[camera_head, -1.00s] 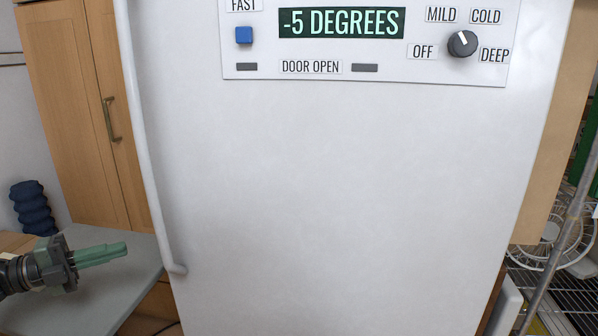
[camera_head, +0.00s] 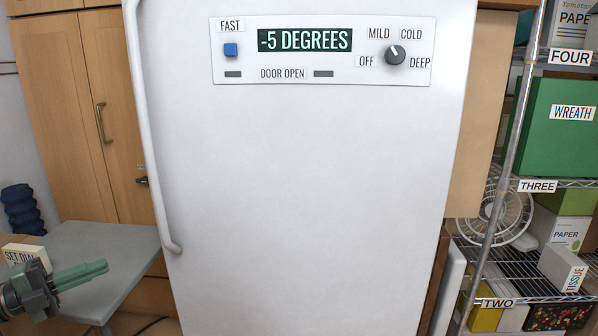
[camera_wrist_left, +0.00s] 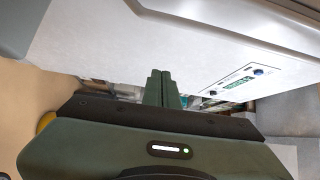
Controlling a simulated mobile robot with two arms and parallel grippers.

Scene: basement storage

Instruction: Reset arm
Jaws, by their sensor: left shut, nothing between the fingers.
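My left gripper (camera_head: 82,274) is at the lower left of the head view, over the small grey table and left of the freezer. Its green fingers are together with nothing between them, and they also show shut in the left wrist view (camera_wrist_left: 161,88). The white freezer (camera_head: 310,190) fills the middle of the head view. Its panel reads -5 DEGREES, and its dial (camera_head: 395,55) points up, between MILD and COLD. The freezer and its panel also show in the left wrist view (camera_wrist_left: 150,45). My right gripper is not in view.
The grey table (camera_head: 110,255) bears a small block (camera_head: 25,252) labelled SET DIAL, partly hidden by my gripper. The freezer handle (camera_head: 155,150) runs down its left edge. A wire shelf (camera_head: 510,265) with boxes and a white fan (camera_head: 500,212) stands at the right.

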